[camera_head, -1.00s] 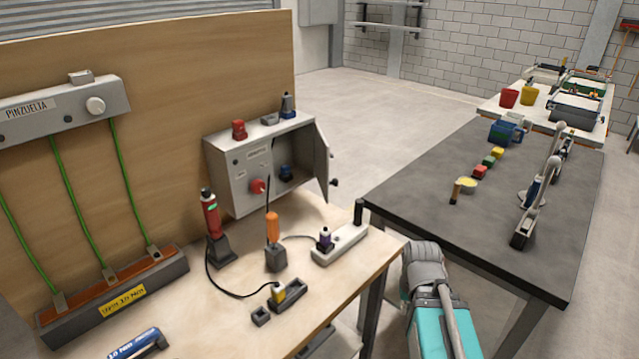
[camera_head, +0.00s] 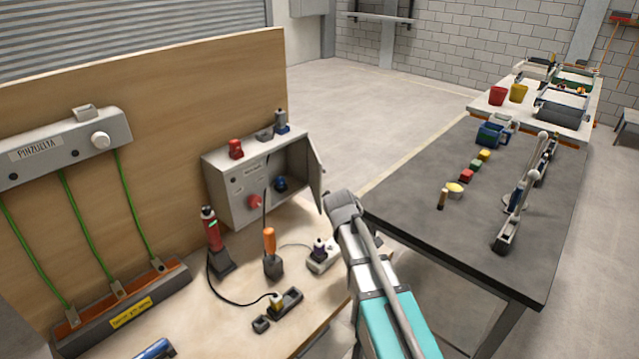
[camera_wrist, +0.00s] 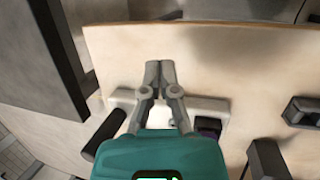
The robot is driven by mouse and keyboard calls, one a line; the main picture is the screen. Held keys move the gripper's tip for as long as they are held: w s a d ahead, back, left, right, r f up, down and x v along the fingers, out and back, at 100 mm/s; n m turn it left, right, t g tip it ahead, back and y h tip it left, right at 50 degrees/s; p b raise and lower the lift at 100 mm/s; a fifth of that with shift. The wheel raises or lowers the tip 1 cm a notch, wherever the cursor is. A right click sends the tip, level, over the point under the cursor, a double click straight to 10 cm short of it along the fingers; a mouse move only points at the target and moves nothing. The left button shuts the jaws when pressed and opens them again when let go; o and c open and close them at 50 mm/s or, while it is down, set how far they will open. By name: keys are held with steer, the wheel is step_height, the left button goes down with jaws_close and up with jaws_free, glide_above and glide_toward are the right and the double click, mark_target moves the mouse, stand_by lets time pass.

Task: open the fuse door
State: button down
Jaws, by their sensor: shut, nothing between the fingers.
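The grey fuse box (camera_head: 233,203) stands at the back of the wooden bench. Its door (camera_head: 316,176), hinged on the right side, stands swung outward, and the right compartment shows a blue part (camera_head: 281,184) inside. My gripper (camera_wrist: 159,70) shows in the wrist view with its two fingers together and nothing between them, above the bench and the white power strip (camera_wrist: 215,104). In the head view my arm comes up from the lower right to just right of and below the door; the fingertips are hidden there. No contact with the door can be seen.
A purple plug (camera_wrist: 208,128) sits in the strip. A red tool (camera_head: 212,232) and an orange-handled screwdriver (camera_head: 269,240) stand in holders before the box. A black socket block (camera_head: 287,302) lies nearer.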

steer(key=w+a+r+n+t+h+p, duration=0.1)
steer(key=w+a+r+n+h+p, duration=0.2)
steer(key=w+a+r+n+p, duration=0.65)
steer(key=n+t+h, duration=0.1)
steer(key=n+t, duration=0.1)
steer(key=n, duration=0.1)
glide_toward(318, 199)
steer(key=shift+p+v, duration=0.35)
steer(key=shift+v, duration=0.65)
steer(key=shift+s+d+f, duration=0.1)
steer(key=shift+f, duration=0.05)
steer(key=b+x, duration=0.6)
steer(key=x, duration=0.2)
steer(key=shift+d+f, duration=0.15)
steer(key=shift+d, duration=0.05)
steer(key=shift+w+d+f+b, duration=0.25)
steer(key=shift+d+f+b, duration=0.1)
steer(key=shift+d+b, duration=0.15)
